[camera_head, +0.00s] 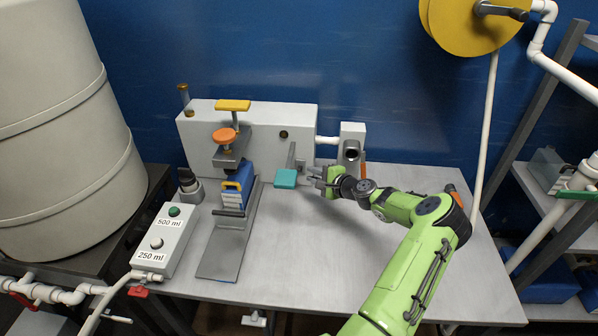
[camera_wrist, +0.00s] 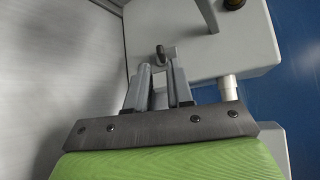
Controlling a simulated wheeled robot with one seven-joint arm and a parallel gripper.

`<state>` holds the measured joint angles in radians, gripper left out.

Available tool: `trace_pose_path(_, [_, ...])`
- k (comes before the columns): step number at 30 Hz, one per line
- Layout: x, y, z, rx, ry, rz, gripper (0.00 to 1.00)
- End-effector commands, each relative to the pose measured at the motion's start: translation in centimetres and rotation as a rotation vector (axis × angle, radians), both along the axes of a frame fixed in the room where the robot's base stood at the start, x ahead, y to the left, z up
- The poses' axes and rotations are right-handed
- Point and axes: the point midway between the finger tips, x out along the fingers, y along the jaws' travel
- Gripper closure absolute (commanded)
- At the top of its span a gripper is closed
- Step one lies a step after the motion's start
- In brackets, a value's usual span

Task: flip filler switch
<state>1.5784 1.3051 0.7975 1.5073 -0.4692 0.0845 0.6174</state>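The filling machine (camera_head: 215,120) is a pale grey housing at the back of the table. In the wrist view, a small grey piece with a dark rounded knob (camera_wrist: 160,51), which looks like a switch, sticks out by the housing (camera_wrist: 225,55). My gripper (camera_head: 313,177) is low over the table, right of a teal block-shaped part (camera_head: 286,179) and an upright grey lever (camera_head: 292,156). In the wrist view my gripper's two fingers (camera_wrist: 162,72) stand apart with nothing between them. The knob is just beyond their tips; contact cannot be told.
A blue container (camera_head: 238,187) stands under the orange knob (camera_head: 224,135). A control box (camera_head: 170,238) with 500 ml and 250 ml buttons is at front left, near a large tank (camera_head: 60,130). The table (camera_head: 300,255) is clear in front of the machine.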

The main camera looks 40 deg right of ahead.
Motion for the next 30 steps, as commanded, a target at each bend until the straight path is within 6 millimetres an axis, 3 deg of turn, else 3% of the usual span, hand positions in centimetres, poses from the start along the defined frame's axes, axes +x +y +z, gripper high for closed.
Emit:
trace_pose_path(6, [4.9, -0.2, -1.7, -0.001, 0.0, 0.001, 0.79])
trace_pose_path(10, [6.4, -0.4, -2.2, -0.001, 0.0, 0.0, 0.79])
trace_pose_path(19, [6.9, -0.4, -2.2, 0.0, 0.002, 0.001, 0.79])
trace_pose_path(24, [6.9, -0.4, -2.2, -0.001, 0.002, 0.001, 1.0])
trace_pose_path(30, [6.9, -0.4, -2.2, -0.004, -0.002, 0.001, 1.0])
